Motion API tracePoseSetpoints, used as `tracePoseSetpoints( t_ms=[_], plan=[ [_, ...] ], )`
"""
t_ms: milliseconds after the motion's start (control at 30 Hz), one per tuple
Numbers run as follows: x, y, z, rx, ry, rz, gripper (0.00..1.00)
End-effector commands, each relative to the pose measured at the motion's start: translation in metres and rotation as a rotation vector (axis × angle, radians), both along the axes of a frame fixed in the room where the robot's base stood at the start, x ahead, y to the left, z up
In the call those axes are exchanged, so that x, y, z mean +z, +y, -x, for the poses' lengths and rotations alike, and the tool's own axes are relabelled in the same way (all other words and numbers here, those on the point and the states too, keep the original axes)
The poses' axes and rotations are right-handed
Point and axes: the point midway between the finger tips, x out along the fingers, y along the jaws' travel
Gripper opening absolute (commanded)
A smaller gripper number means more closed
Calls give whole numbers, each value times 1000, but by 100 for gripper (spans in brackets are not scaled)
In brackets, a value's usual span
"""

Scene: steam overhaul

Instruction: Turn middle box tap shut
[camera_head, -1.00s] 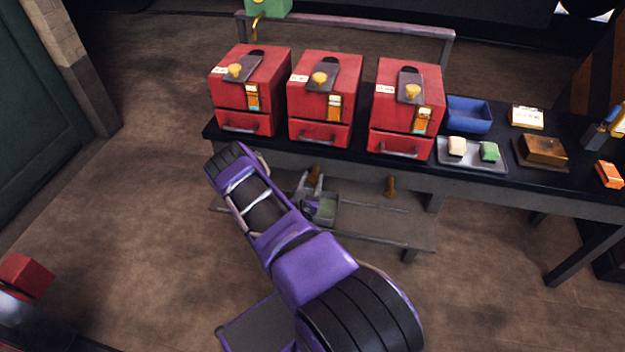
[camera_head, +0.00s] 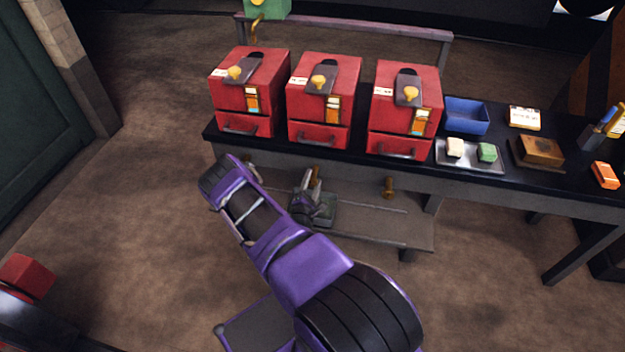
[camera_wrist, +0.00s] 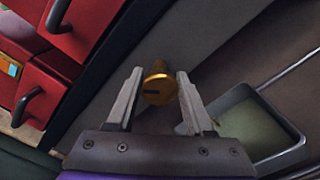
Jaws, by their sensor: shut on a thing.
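The middle box tap is a brass fitting (camera_head: 316,173) at the table's front edge, below the middle red box (camera_head: 322,100). In the wrist view the tap (camera_wrist: 158,88) shows end-on as a round golden knob with a dark slot, between my two grey fingers. My gripper (camera_wrist: 160,92) is shut on it, one finger on each side. In the head view my gripper (camera_head: 311,184) is small and tilted at the tap, partly hiding it.
A second brass tap (camera_head: 389,187) stands under the right red box (camera_head: 404,105). The left red box (camera_head: 248,90) is beside the middle one. A shallow tray (camera_wrist: 283,147) lies on the low shelf (camera_head: 375,222), close to my right finger in the wrist view.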

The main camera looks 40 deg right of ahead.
Motion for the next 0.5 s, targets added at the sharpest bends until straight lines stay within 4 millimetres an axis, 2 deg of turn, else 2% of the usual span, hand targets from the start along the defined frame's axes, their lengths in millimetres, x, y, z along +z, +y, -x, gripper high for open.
tracePoseSetpoints(
  t_ms=[500],
  plan=[
    [-1,0,1,1,-349,-300,0]
  ],
)
